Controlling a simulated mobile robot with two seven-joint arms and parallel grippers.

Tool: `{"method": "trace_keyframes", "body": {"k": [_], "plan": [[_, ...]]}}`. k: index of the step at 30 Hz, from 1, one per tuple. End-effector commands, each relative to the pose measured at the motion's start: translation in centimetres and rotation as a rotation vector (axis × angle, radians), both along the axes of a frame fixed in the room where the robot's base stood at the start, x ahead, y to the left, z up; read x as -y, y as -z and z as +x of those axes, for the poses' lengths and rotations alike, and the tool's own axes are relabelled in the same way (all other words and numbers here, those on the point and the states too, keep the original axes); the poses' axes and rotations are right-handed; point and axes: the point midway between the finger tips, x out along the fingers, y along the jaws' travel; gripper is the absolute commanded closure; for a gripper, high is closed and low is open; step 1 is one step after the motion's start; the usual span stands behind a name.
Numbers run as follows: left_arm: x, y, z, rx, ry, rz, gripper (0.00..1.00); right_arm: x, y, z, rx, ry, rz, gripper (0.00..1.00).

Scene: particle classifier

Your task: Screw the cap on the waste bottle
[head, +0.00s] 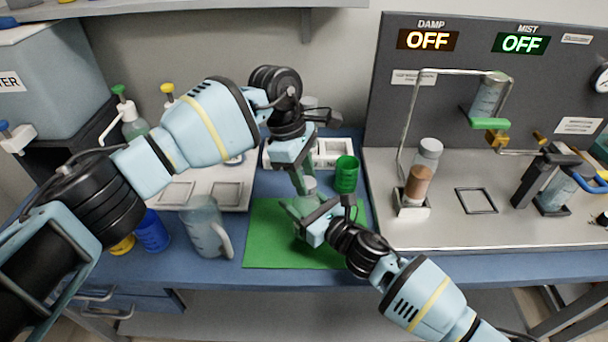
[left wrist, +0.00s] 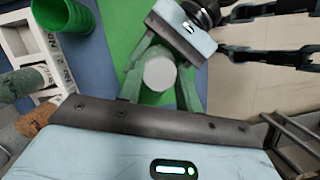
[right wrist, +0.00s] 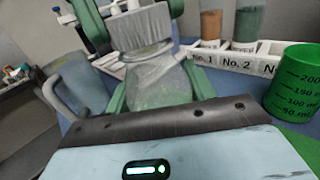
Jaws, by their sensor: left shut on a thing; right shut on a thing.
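The waste bottle is a clear vessel (right wrist: 158,82) over the green mat (head: 262,235). My right gripper (head: 305,208) is shut on its body from the side, with a finger on either side in the right wrist view. The pale grey cap (left wrist: 159,74) is at the bottle's mouth, seen end-on in the left wrist view. My left gripper (left wrist: 160,82) comes down from above and is shut on the cap, its green fingers on both sides. The head view mostly hides the bottle behind the grippers. I cannot tell how tightly the cap sits.
A green measuring cup (head: 346,176) stands close to the right of the grippers. A white numbered rack (right wrist: 262,60) with vials is behind. A clear jug (head: 203,228) stands left of the mat. A metal panel station (head: 470,235) fills the right.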

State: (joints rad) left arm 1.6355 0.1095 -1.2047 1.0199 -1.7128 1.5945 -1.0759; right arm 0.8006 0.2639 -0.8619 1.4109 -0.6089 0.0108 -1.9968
Motion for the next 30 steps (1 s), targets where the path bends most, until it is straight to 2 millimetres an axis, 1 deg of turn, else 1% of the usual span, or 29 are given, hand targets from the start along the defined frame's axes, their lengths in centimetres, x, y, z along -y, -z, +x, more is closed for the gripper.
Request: {"method": "trace_keyframes", "body": {"k": [3, 21, 25, 30], "plan": [[0.13, -0.06, 0.10, -0.002, 0.163, 0.001, 0.86, 0.00, 0.11, -0.03, -0.002, 0.000, -0.001, 1.00], [0.49, 0.02, 0.33, -0.001, 0.968, 0.002, 0.86, 0.00, 0.11, -0.04, -0.002, 0.000, -0.001, 1.00], [0.49, 0.03, 0.33, 0.000, 1.089, 0.000, 0.86, -0.02, 0.11, -0.04, -0.001, 0.000, -0.001, 1.00], [0.42, 0.00, 0.31, -0.001, 1.160, -0.002, 0.86, -0.01, 0.11, -0.05, -0.002, 0.000, -0.001, 1.00]]}}
